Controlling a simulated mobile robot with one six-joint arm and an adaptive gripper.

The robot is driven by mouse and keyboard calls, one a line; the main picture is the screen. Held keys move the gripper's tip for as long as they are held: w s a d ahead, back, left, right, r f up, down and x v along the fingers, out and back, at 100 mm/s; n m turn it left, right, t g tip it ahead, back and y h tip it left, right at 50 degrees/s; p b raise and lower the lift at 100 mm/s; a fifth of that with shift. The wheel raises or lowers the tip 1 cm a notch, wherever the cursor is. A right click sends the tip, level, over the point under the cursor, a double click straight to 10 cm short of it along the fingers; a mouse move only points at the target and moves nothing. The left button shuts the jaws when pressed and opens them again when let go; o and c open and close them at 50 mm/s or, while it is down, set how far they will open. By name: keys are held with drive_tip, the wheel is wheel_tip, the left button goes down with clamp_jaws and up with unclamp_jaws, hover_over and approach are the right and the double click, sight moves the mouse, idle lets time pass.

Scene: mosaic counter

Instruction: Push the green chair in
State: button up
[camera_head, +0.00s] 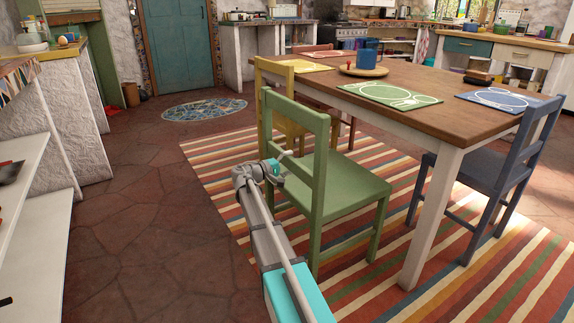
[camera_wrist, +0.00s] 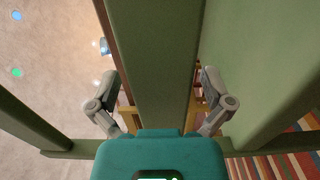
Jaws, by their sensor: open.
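The green chair (camera_head: 340,187) stands on the striped rug beside the near left side of the wooden table (camera_head: 440,88), with its back toward my arm. Its seat points toward the table and its back stands clear of the table edge. My gripper (camera_head: 279,168) is at the chair's back, below the top rail. In the wrist view, my gripper (camera_wrist: 160,78) is open, with one finger on each side of a green bar (camera_wrist: 153,50) of the chair. I cannot tell whether the fingers touch it.
A yellow chair (camera_head: 277,95) stands just behind the green chair. A blue chair (camera_head: 490,165) is at the table's right. The striped rug (camera_head: 215,160) lies underneath. A white shelf (camera_head: 35,215) stands at the left, with open tiled floor (camera_head: 135,200) between.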

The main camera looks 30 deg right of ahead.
idle(0.3)
drive_tip(key=c, duration=1.3)
drive_tip(key=shift+o, duration=0.2)
drive_tip(key=shift+d, duration=0.1)
drive_tip(key=shift+s+f, duration=0.1)
drive_tip(key=shift+f, duration=0.1)
